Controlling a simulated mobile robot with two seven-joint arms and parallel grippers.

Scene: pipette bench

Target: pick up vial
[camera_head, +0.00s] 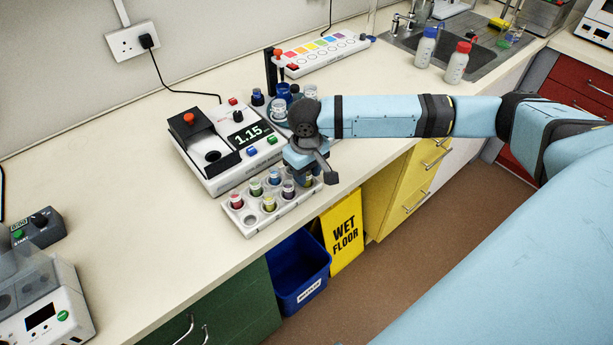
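A white rack (250,232) stands at the front edge of the bench, holding several small capped vials. A red vial (236,200), a green vial (256,188), a yellow vial (268,204) and a dark purple vial (288,190) show in it. One front-left hole looks empty. My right gripper (318,175) is over the right end of the rack, pointing down, and covers part of it. Its fingertips are mostly hidden, so I cannot tell whether it is open or holds a vial. My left gripper is out of view.
Behind the rack is a white device (215,180) with a display reading 1.15. A dark stand (271,75) with blue-capped containers is behind my gripper. Two bottles (457,63) stand by the sink. A blue bin (297,270) is below the edge. The bench's left middle is clear.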

